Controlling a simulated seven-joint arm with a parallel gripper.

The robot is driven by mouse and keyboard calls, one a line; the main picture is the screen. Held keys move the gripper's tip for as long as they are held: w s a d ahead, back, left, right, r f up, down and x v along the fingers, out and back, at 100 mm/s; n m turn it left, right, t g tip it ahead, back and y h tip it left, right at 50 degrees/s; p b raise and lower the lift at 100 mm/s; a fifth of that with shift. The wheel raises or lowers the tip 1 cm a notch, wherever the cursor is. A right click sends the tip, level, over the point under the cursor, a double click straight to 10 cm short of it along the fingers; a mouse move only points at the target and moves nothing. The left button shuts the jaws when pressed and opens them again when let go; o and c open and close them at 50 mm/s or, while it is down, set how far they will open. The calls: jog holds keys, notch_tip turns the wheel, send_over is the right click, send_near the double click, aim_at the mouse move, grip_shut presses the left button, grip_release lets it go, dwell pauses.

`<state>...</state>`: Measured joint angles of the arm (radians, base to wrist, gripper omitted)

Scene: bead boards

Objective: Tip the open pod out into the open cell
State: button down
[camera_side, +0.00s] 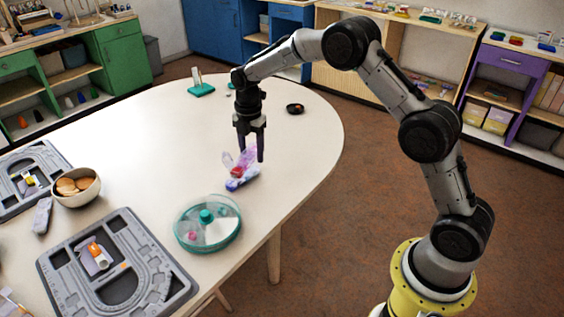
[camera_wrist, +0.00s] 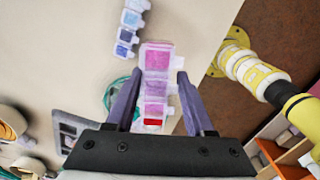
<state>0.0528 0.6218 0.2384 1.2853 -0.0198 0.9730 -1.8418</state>
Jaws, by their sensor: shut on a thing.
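My gripper (camera_wrist: 157,88) is shut on a pink, see-through pod strip (camera_wrist: 155,88) made of several small boxes, with one finger on each side. A red patch shows at the strip's near end in the wrist view. In the side view, my gripper (camera_side: 251,150) points down over the table, and the pink strip (camera_side: 246,158) is at its fingertips. A clear flap stands out at its left. A blue pod strip (camera_wrist: 129,25) lies apart from the pink one in the wrist view. A round teal dish with a clear top (camera_side: 222,240) stands nearer the camera; which cell is open is unclear.
A grey bead board (camera_side: 165,262) lies at the front left, with another grey board (camera_side: 58,160) beyond it. A bowl of round tan pieces (camera_side: 92,191) stands between them. A small black dish (camera_side: 295,108) sits near the right edge. The table's far middle is mostly clear.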

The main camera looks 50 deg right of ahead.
jog(key=w+a+f+n, duration=0.2)
jog(key=w+a+n, duration=0.4)
jog(key=w+a, duration=0.5)
jog(key=w, duration=0.2)
jog(key=shift+w+a+n+t, duration=0.15)
jog(key=shift+w+n+t, duration=0.15)
jog(key=shift+w, duration=0.05)
jog(key=shift+r+h, duration=0.1)
jog(key=shift+h, duration=0.3)
jog(key=shift+r, duration=0.1)
jog(key=s+a+r+t+h, duration=0.2)
jog(key=s+a+t+h, duration=0.5)
jog(key=t+h, duration=0.5)
jog(key=shift+s+t, duration=0.2)
jog(key=shift+t, duration=0.5)
